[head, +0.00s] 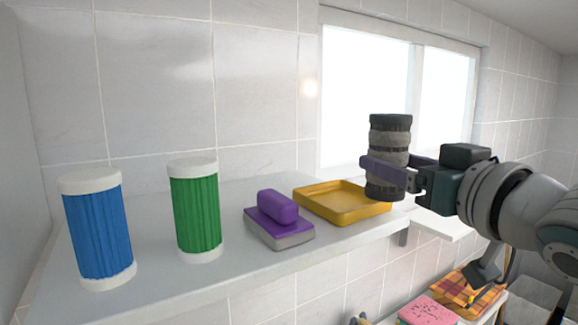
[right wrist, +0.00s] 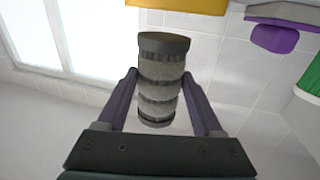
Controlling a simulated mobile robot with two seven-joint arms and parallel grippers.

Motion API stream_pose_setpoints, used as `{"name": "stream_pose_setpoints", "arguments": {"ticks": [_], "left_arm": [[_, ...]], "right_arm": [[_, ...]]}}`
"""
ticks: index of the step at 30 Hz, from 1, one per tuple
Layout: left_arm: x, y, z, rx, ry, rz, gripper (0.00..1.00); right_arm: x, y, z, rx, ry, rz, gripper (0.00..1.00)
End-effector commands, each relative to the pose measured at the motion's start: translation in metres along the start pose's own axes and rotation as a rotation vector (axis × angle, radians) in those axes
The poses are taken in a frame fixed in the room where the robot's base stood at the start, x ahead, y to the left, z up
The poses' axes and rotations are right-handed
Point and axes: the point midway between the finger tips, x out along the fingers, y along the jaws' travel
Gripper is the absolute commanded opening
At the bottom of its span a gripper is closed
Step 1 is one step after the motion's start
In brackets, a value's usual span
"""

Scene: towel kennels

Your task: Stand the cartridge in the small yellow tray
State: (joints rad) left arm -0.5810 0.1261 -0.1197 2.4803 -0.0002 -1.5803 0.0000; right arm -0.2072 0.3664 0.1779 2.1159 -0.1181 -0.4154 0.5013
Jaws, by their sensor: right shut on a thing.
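The cartridge (head: 389,135) is a grey ribbed cylinder with dark bands and dark ends. My right gripper (head: 382,173) is shut on it around its lower half and holds it upright. The cartridge also shows between the fingers in the right wrist view (right wrist: 160,85). The small yellow tray (head: 326,212) lies on the shelf and looks empty. In the head view the cartridge overlaps the tray's right end; in the right wrist view it is apart from the tray's edge (right wrist: 185,4). My left gripper is not in view.
On the shelf (head: 180,284), a purple-handled brush or block (head: 279,222) stands left of the tray. A green cylinder (head: 196,215) and a blue cylinder (head: 98,230) with white ends stand further left. A window (head: 365,90) is behind. Folded cloths (head: 428,311) lie below right.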

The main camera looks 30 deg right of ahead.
Motion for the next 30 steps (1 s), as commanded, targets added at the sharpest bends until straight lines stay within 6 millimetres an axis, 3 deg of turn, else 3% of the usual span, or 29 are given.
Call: {"name": "stream_pose_setpoints", "arguments": {"ticks": [26, 30], "left_arm": [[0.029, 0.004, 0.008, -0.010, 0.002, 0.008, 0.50], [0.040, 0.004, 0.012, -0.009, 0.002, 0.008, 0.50]], "right_arm": [[0.075, -0.018, 0.004, -0.002, 0.003, 0.000, 0.07], [0.074, -0.018, 0.020, -0.001, 0.000, 0.000, 0.07]]}}
